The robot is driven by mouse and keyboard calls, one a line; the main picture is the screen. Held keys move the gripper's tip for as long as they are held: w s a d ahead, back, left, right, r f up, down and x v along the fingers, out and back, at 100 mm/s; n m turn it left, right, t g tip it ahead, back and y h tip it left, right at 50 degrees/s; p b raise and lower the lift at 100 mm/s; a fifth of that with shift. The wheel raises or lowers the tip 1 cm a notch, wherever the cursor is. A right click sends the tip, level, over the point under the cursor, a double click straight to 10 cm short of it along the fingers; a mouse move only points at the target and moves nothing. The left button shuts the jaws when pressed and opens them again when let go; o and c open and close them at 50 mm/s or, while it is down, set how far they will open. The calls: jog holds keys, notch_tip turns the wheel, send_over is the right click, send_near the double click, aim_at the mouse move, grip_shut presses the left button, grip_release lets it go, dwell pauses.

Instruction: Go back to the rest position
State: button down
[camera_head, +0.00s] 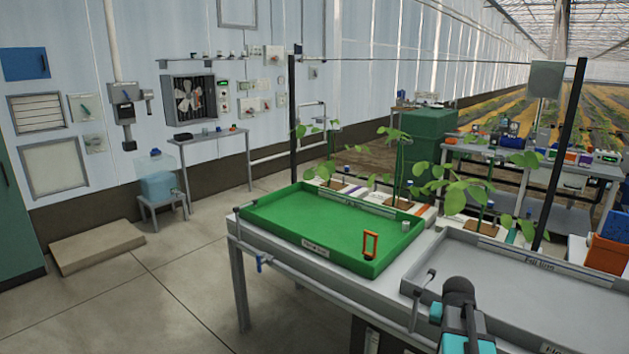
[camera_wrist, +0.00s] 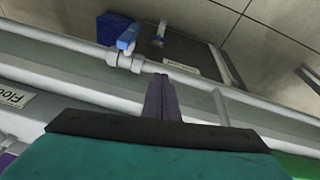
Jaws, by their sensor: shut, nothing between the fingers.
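My gripper (camera_wrist: 162,98) points out from its teal body in the wrist view, its dark fingers together with nothing between them. It appears over a grey pipe along a bench edge, and I cannot tell whether it touches the pipe. In the head view part of my arm shows at the bottom, in front of the grey tray (camera_head: 540,275). The fingers cannot be made out there. A blue valve handle (camera_wrist: 128,38) sits on the pipe (camera_wrist: 60,38) in the wrist view, just beyond the fingers to the left.
Several potted plants (camera_head: 400,165) stand behind the trays. A side table (camera_head: 215,136) and a water container on a stand (camera_head: 160,186) are left.

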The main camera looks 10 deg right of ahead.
jog(key=s+a+f+n+g+y, duration=0.1)
jog(key=a+f+n, duration=0.35)
jog(key=a, duration=0.75)
jog(key=s+a+f+n+y, duration=0.1)
jog(key=a+f, duration=0.6)
jog(key=a, duration=0.4)
jog(key=s+a+f+n+g+y, duration=0.1)
jog(key=a+f+n, duration=0.3)
jog(key=a, duration=0.8)
jog(key=s+f+g, duration=0.2)
jog(key=s+f, duration=0.8)
jog(key=s, duration=0.3)
jog(key=s+f+m+g, duration=0.1)
jog(key=s+f+g, duration=0.2)
jog(key=s+f, duration=0.7)
jog(key=s, duration=0.2)
jog(key=shift+s+a+g, duration=0.3)
jog(key=shift+s, duration=0.1)
